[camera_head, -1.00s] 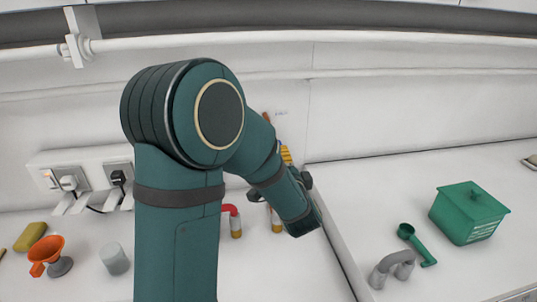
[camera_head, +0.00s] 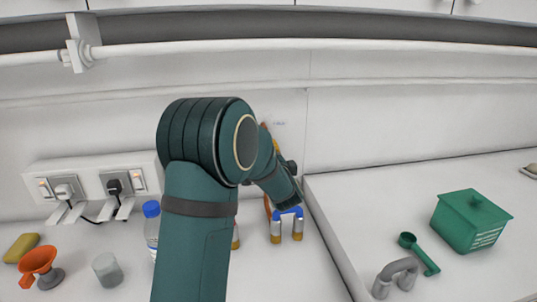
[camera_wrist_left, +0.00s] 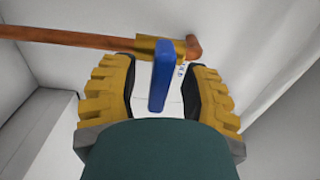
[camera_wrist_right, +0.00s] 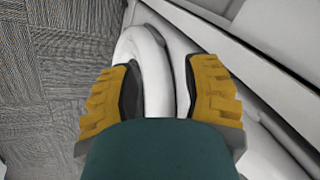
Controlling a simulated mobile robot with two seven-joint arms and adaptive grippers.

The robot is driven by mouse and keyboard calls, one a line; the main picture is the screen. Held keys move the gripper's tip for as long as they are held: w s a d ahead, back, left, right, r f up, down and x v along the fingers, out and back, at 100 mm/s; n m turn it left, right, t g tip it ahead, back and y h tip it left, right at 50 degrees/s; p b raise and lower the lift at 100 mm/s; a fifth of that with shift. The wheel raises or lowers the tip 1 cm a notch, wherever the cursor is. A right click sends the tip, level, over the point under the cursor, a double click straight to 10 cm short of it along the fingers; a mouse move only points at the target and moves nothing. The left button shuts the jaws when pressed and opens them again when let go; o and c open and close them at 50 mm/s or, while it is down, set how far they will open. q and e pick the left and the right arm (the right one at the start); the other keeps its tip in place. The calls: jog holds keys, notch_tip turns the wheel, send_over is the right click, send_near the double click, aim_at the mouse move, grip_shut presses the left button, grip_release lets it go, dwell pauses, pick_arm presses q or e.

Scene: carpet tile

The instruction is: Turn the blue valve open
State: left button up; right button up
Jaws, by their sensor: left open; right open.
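The blue valve (camera_wrist_left: 162,76) shows in the left wrist view as a flat blue lever at a brass fitting (camera_wrist_left: 158,47) on a copper pipe (camera_wrist_left: 75,38). My left gripper (camera_wrist_left: 163,88) is open, with a yellow finger on either side of the lever. A gap shows on both sides, so it does not grip the lever. In the head view my left arm and wrist hide the valve and most of that gripper. My right gripper (camera_wrist_right: 165,70) is open, low over the carpet side; a white curved tube shows between its fingers.
A blue-topped U-shaped fitting (camera_head: 287,212) stands close below my left wrist. A blue-capped bottle (camera_head: 151,222), grey cup (camera_head: 107,270) and orange funnel (camera_head: 38,263) are left of the arm. A green box (camera_head: 470,222), scoop (camera_head: 420,254) and grey pipe bend (camera_head: 396,274) lie right.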

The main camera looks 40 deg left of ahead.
pick_arm(q)
jog(key=shift+x, duration=0.95)
grip_shut()
